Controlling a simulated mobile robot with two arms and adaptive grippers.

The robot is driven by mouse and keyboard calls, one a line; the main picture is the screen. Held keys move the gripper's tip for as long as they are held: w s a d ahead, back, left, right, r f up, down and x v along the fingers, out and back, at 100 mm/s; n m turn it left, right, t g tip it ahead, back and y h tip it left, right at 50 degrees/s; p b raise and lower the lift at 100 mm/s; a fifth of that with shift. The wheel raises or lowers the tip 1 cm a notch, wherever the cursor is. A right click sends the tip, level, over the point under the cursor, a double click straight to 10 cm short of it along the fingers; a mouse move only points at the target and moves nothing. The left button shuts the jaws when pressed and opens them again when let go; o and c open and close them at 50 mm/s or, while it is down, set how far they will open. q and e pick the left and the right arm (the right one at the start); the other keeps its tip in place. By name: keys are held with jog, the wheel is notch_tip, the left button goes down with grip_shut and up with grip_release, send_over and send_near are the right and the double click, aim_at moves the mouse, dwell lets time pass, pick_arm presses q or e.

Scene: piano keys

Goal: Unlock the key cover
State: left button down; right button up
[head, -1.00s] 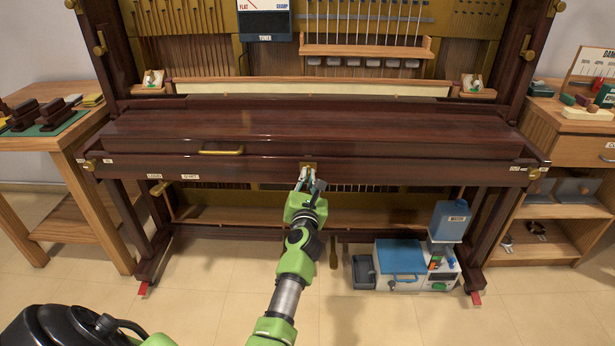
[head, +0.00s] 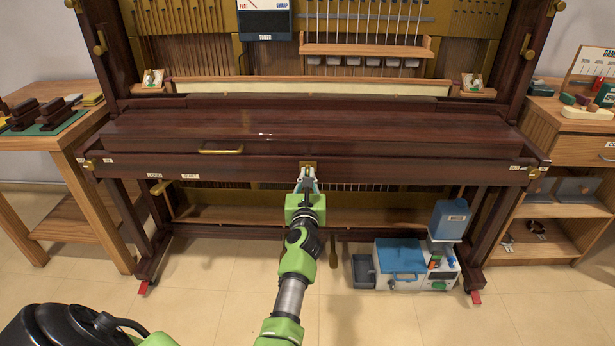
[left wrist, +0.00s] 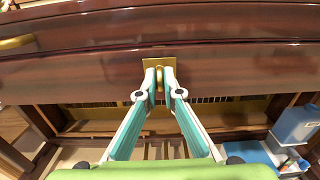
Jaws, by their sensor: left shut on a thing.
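The dark brown key cover (head: 330,128) is down over the front of the piano. A small square brass lock plate (head: 308,165) sits on the rail just below it. It also shows in the left wrist view (left wrist: 158,61). My left gripper (head: 306,178) is at this plate, its green fingers pointing straight at it. In the left wrist view the fingertips (left wrist: 160,76) are closed together on a small brass lock piece at the plate. The fingertips mostly hide this piece. My right gripper is not in view.
A brass handle (head: 221,151) is on the cover's front, left of the lock. Below right stand a grey-blue machine (head: 400,262) and a blue container (head: 449,220). Wooden benches flank the piano. The floor left of my arm is clear.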

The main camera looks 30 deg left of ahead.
pick_arm(q)
jog(key=c, duration=2.2)
grip_release()
notch_tip(320, 180, up, 10)
jog(key=shift+f, duration=0.1)
